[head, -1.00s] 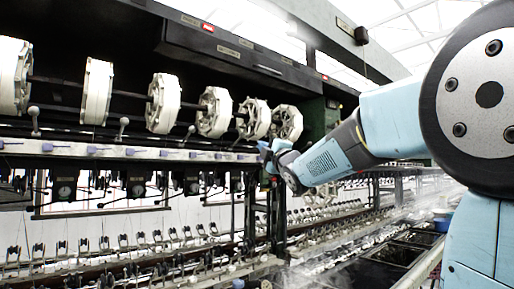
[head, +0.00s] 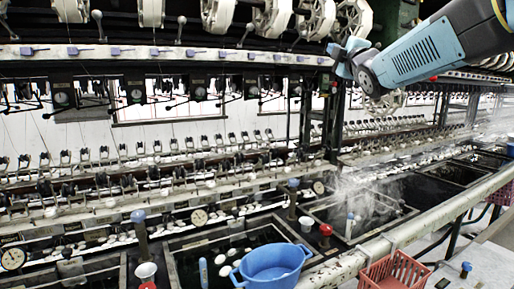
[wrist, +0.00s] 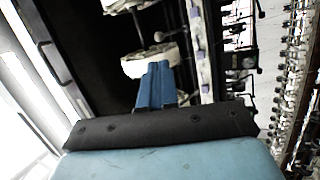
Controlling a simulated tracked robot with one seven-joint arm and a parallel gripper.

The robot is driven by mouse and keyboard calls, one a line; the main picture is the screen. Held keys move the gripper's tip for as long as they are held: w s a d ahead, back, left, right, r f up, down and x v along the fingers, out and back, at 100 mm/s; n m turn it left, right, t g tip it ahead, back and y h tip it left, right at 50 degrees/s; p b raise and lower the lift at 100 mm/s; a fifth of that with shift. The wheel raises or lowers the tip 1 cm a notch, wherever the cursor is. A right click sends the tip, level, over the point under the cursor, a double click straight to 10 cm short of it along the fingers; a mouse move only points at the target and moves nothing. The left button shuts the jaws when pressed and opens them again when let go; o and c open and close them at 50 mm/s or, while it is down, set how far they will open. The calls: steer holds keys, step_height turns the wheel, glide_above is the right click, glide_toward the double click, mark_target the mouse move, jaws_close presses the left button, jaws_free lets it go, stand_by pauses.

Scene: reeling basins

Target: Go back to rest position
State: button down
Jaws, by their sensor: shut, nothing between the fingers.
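My gripper (head: 346,58) is at the upper right of the head view, at the end of my pale blue arm. Its blue fingers are together, with nothing between them. They also show in the wrist view (wrist: 156,86), closed side by side. The gripper is in the air in front of the reeling machine, close to the row of white reels (head: 352,18) in the picture. A white reel also shows past the fingertips in the wrist view (wrist: 156,60). I cannot tell the exact gap between fingers and reel.
Below are water basins (head: 225,250) with steam. A blue tub (head: 272,268) sits at a basin edge, and a red crate (head: 396,272) is at the lower right. Gauges and knobs line the basins. A rail with purple clips (head: 160,52) runs under the reels.

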steer(key=s+a+f+m+g+h, duration=0.1)
steer(key=s+f+m+g, duration=0.7)
steer(key=s+f, duration=0.6)
steer(key=s+a+f+m+g+h, duration=0.1)
steer(key=s+f+m+g+h, duration=0.1)
steer(key=s+f+m+g, duration=0.6)
steer(key=s+f+m, duration=0.1)
steer(key=s+f, duration=0.6)
steer(key=f, duration=0.4)
steer(key=shift+s+a+f+m, duration=0.2)
steer(key=shift+f+m, duration=0.1)
steer(key=shift+m, duration=0.1)
